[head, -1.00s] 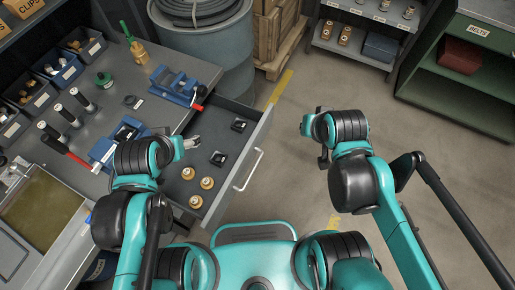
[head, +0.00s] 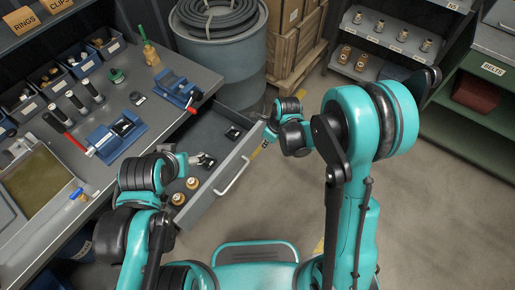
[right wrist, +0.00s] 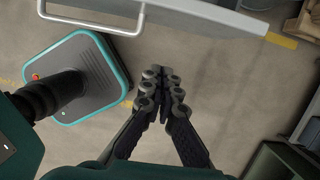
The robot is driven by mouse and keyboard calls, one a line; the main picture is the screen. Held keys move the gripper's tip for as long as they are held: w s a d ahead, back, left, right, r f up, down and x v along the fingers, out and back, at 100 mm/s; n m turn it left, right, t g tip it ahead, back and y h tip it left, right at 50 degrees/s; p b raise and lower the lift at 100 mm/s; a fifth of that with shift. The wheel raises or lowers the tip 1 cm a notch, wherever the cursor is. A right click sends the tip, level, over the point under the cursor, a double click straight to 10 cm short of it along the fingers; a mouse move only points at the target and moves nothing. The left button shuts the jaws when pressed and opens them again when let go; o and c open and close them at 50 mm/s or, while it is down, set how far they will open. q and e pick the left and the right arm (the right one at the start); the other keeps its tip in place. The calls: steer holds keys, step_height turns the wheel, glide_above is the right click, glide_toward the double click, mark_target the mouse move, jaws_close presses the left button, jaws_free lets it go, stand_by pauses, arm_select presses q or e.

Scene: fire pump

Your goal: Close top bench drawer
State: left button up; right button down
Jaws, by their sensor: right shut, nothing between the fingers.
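The top bench drawer (head: 208,184) stands pulled out from the bench in the head view. Its front panel carries a pale bar handle (head: 232,176). The handle also shows at the top of the right wrist view (right wrist: 90,20). My right gripper (head: 265,138) is near the far end of the drawer front. In the right wrist view its fingers (right wrist: 163,90) are together and empty, apart from the drawer front. My left gripper (head: 207,160) hangs over the drawer's inside; its fingers are too small to tell open from shut.
Brass parts (head: 179,198) and a black block (head: 232,134) lie in the drawer. The bench top holds a blue vise (head: 174,87), bins and tools. A grey barrel (head: 222,60) stands behind the drawer. The floor right of the drawer is clear.

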steer(key=b, duration=0.3)
glide_toward(253, 148)
steer(key=s+d+f, duration=0.1)
steer(key=s+f, duration=0.2)
steer(key=s, duration=0.2)
arm_select(q)
steer(key=shift+f+b, duration=0.55)
steer(key=shift+f, duration=1.6)
arm_select(e)
steer(key=shift+w+a+f, duration=0.15)
steer(key=shift+w+a, duration=1.35)
steer(key=shift+a, duration=0.05)
arm_select(q)
steer(key=shift+a, duration=0.1)
